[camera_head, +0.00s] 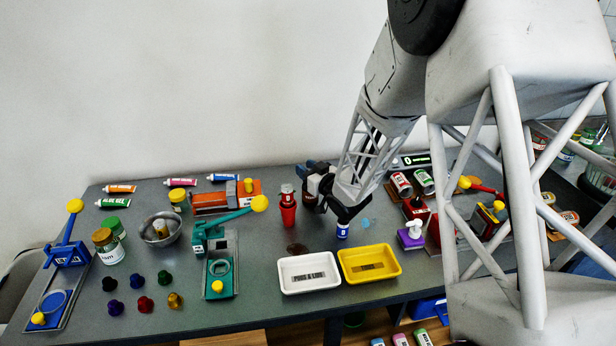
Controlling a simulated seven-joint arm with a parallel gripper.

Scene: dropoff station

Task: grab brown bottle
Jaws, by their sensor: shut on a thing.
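My gripper (343,212) is dark and points down over the middle of the table, behind the yellow tray. It is shut on a small bottle (343,231) with white and dark blue showing below the fingers. The fingers hide its upper part, so I cannot tell whether it is brown. Its base is at or close to the table; I cannot tell whether it touches.
A white tray (308,287) and a yellow tray (397,272) lie in front of my gripper. A purple-and-white stamp-like thing (411,240) stands right. My arm hides part of the right side.

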